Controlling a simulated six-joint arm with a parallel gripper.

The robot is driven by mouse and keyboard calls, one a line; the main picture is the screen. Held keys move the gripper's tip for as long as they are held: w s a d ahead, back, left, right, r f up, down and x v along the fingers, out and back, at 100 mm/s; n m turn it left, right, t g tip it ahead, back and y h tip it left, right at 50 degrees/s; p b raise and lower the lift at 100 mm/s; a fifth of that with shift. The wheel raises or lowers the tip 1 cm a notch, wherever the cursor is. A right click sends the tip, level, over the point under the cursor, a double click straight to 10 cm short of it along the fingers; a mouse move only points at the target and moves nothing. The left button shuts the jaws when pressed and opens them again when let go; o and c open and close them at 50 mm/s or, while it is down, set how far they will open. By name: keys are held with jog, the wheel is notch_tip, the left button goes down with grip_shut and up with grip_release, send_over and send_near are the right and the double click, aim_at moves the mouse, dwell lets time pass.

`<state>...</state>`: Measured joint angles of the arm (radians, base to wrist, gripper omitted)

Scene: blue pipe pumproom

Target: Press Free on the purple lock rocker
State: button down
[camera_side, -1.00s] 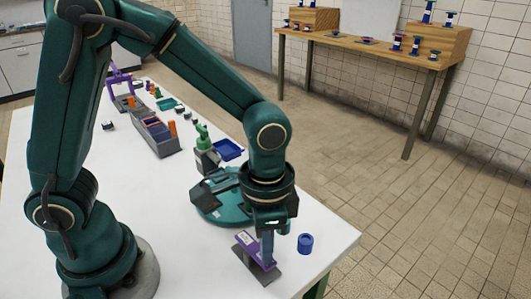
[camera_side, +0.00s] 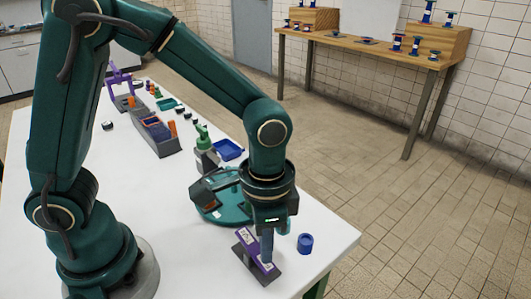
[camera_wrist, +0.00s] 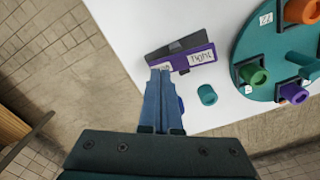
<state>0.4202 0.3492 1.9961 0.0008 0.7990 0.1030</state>
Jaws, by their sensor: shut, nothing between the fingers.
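The purple lock rocker (camera_side: 244,246) sits on a dark base near the front edge of the white table. In the wrist view the purple rocker (camera_wrist: 183,57) shows a label reading "Tight" on its right half. A second label on its left half is mostly hidden by my fingertips, so I cannot read it. My gripper (camera_side: 267,259) is shut and empty, pointing down at the rocker's near end in the side view. In the wrist view my gripper's fingertips (camera_wrist: 160,72) overlap that left end. I cannot tell whether they touch it.
A small blue cylinder (camera_side: 305,243) stands just right of the rocker. A teal round plate (camera_side: 232,211) with coloured knobs lies behind it. A blue tray (camera_side: 228,149) and a grey bin (camera_side: 157,137) are farther back. The table's front right corner is clear.

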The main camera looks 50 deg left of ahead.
notch_tip(320, 180, up, 7)
jog(key=shift+r, duration=0.15)
dwell(0.5)
jog(key=s+a+r+n+t, duration=0.3)
jog(key=s+a+n+t, duration=0.2)
jog(key=a, duration=0.5)
jog(key=shift+s+r+n+t, duration=0.3)
jog(key=shift+s+n, duration=0.05)
jog(key=shift+n, duration=0.15)
